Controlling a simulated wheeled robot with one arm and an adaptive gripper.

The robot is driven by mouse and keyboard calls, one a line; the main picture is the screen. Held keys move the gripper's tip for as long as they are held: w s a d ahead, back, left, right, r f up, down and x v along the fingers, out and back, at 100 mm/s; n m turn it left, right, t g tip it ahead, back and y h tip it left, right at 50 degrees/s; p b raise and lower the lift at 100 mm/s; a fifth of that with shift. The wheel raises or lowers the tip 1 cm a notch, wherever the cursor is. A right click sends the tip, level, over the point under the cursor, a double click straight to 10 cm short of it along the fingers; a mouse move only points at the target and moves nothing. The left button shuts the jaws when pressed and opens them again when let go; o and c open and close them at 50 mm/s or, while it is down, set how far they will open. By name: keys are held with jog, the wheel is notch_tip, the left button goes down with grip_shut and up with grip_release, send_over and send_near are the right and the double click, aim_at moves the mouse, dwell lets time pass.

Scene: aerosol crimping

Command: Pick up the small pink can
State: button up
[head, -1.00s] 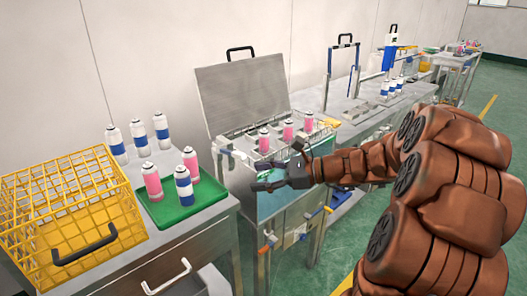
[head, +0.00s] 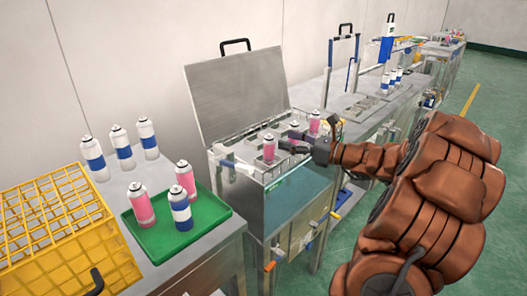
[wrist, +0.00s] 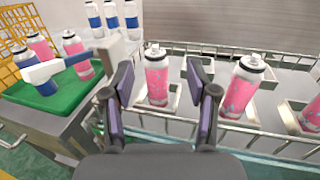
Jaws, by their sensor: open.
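Several pink cans with white tops stand upright in a wire-edged rack in the open metal bath. One pink can (head: 269,149) is at the rack's left; it seems to be the can (wrist: 157,78) seen between my finger pads in the wrist view. A second pink can (wrist: 242,86) stands to its right, and a third (wrist: 312,114) is cut by the right edge. My gripper (head: 291,141) is open and empty at the bath's front side. In the wrist view its fingers (wrist: 161,80) are spread, with the first can beyond them; contact cannot be told.
A green tray (head: 158,245) at left holds two pink cans and a blue-white can. Blue-white cans (head: 121,147) stand behind it, beside a yellow wire basket (head: 60,225). The bath's raised lid (head: 236,95) stands behind the rack. A workbench (head: 360,105) continues right.

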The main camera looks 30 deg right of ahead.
aim_at(268, 137)
jog(key=shift+a+p+x, duration=0.25)
jog(key=shift+p+x, duration=0.05)
jog(key=shift+x, duration=3.2)
jog(key=shift+s, duration=0.15)
jog(key=shift+c, duration=0.4)
jog(key=shift+f, duration=0.1)
grip_shut()
